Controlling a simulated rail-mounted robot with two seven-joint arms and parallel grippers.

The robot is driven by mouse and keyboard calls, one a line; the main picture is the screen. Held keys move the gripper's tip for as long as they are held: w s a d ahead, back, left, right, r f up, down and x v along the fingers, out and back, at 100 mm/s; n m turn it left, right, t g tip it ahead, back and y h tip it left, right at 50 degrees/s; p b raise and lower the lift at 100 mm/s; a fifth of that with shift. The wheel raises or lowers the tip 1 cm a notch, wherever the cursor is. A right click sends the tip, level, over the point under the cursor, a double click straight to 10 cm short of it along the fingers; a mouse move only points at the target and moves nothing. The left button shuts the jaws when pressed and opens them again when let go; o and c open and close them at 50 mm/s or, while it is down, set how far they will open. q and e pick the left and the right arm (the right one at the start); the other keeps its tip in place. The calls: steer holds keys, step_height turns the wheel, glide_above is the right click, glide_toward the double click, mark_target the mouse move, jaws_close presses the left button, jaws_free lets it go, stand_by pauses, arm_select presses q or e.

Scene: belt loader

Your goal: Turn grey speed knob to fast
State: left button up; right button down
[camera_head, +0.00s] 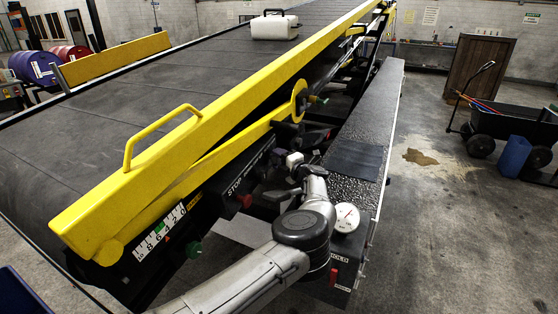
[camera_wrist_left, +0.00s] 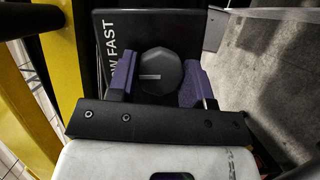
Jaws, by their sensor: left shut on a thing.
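The grey speed knob (camera_wrist_left: 160,72) is a dark grey faceted dial on a black panel (camera_wrist_left: 150,22) in the left wrist view. Its pale pointer line lies level and points to the picture's left. White lettering ending in "W FAST" runs up the panel's left side. My left gripper (camera_wrist_left: 157,84) has its purple fingers on either side of the knob and is shut on it. In the head view my left arm reaches up to the loader's side, with the gripper (camera_head: 285,174) beside the black side panel. The knob cannot be made out there. My right gripper is not in view.
A yellow rail (camera_head: 215,125) runs along the belt (camera_head: 150,95), with a white case (camera_head: 274,26) on it. A red button (camera_head: 244,200) and a green knob (camera_head: 193,249) are close by. Open floor lies to the right.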

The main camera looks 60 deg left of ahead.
arm_select(q)
steer(key=m+h+p, duration=0.2)
steer(key=m+p, duration=0.2)
steer(key=m, duration=0.1)
steer(key=shift+r+m, duration=0.1)
steer(key=shift+m, duration=0.2)
steer(key=shift+g+h+p, duration=0.3)
steer(key=shift+h, duration=0.1)
stand_by(0.4)
steer(key=o, duration=0.9)
